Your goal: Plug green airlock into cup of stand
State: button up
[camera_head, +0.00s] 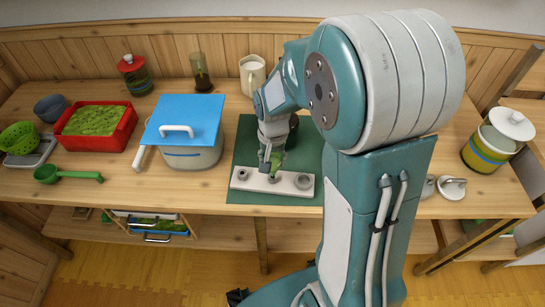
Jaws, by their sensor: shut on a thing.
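The stand (257,187) is a pale oblong block with small round cups along its top, lying on the dark green mat (240,148). One cup (303,182) shows open near its right end and another (242,174) near its left end. My gripper (270,166) points down over the middle of the stand. It is shut on the green airlock (276,160), of which only a small part shows beside the fingers. The airlock's lower end is hard to see, and I cannot tell whether it touches the stand or sits in a cup.
A white pot with a blue board (183,118) stands left of the mat. Farther left are a red tray (105,137) and a green scoop (75,175). A white mug (252,75) stands behind. My arm hides much of the table's right side.

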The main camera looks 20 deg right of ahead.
jog(key=shift+f, duration=1.05)
dwell(0.4)
jog(key=o, duration=1.4)
jog(key=shift+c, duration=0.2)
jog(key=shift+r, duration=0.1)
jog(key=shift+r, duration=0.35)
jog(key=shift+r, duration=1.9)
notch_tip(320, 180, up, 12)
jog(key=shift+f, duration=0.15)
